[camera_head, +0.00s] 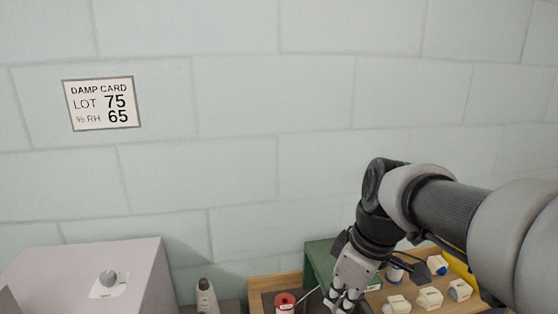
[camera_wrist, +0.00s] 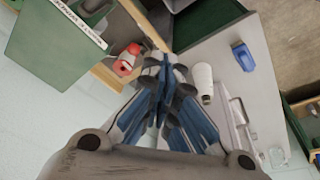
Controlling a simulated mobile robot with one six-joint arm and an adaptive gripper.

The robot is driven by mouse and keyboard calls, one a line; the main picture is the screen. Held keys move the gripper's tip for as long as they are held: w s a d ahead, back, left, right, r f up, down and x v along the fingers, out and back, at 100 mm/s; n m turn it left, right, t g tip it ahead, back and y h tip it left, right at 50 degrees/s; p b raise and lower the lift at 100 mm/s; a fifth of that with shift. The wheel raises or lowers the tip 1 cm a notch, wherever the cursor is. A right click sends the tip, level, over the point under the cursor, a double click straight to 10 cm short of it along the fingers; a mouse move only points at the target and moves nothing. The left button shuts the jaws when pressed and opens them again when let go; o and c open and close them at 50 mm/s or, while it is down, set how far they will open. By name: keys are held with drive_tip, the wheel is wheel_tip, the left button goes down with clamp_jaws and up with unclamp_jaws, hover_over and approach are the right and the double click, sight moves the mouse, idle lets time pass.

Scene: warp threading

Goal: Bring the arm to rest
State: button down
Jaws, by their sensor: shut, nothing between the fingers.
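My gripper (camera_head: 340,300) hangs fingers down at the lower right of the head view, with my arm reaching in from the right edge. Its fingers are shut with nothing between them. The wrist view shows the fingers (camera_wrist: 165,75) drawn together, dark with blue parts. The gripper is over or in front of the wooden tray (camera_head: 262,283) beside a green bin (camera_head: 318,262); the exact gap cannot be told. A red and white spool (camera_head: 285,302) is left of the fingers. The same spool appears in the wrist view (camera_wrist: 127,60).
Several white blocks (camera_head: 429,297) lie right of my gripper. A blue thing (camera_wrist: 243,56) lies on a pale surface. A damp card (camera_head: 102,103) reads LOT 75, %RH 65.

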drive_tip(key=s+d+f+m+t+h, duration=0.1)
drive_tip(key=s+d+f+m+t, duration=0.1)
drive_tip(key=s+m, duration=0.8)
drive_tip(key=s+d+f, duration=0.1)
drive_tip(key=s, duration=0.5)
drive_tip(key=shift+s+t+h, duration=0.25)
drive_tip(key=shift+t+h, duration=0.05)
drive_tip(key=shift+h, duration=0.1)
